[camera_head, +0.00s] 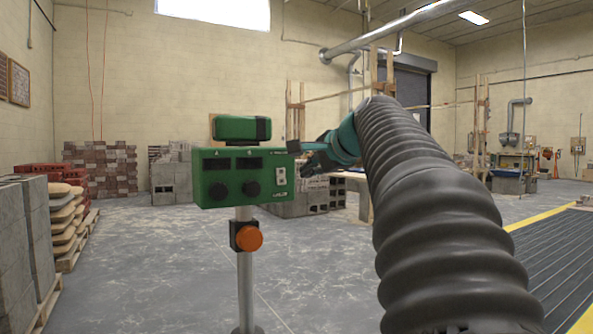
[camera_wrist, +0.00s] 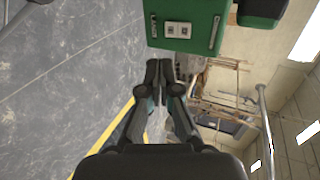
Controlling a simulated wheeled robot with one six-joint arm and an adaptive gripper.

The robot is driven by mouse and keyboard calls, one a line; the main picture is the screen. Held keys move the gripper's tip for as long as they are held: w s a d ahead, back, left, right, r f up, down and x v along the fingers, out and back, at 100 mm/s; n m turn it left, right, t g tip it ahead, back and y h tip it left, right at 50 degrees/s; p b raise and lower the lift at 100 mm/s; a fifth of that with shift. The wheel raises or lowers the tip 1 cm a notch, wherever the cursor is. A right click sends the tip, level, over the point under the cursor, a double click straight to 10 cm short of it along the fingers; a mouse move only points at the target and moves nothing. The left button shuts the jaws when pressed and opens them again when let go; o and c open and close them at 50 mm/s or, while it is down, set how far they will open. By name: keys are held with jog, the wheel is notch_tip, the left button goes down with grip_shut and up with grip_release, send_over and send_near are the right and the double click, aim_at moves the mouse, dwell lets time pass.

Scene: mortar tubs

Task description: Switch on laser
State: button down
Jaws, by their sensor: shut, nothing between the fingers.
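A green control box (camera_head: 240,177) stands on a grey post, with two dark displays and two black knobs on its front. A white switch plate (camera_head: 281,176) is at the right of its front. A smaller green unit (camera_head: 242,128) sits on top of the box; I cannot tell which part is the laser. My gripper (camera_head: 297,147) is shut and empty, at the box's upper right. In the wrist view its fingertips (camera_wrist: 160,70) are together, apart from the plate in the picture.
An orange round button (camera_head: 248,237) is on the post (camera_head: 245,285) below the box. Grey blocks (camera_head: 300,203) stand behind it. Stacked blocks and bags (camera_head: 62,218) line the left. The floor (camera_head: 150,275) around the post is clear.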

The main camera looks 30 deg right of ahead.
aim_at(282, 184)
jog(key=x, duration=1)
jog(key=shift+w+r, duration=0.15)
jog(key=shift+r, duration=0.3)
jog(key=shift+w+f, duration=0.1)
jog(key=shift+w, duration=0.5)
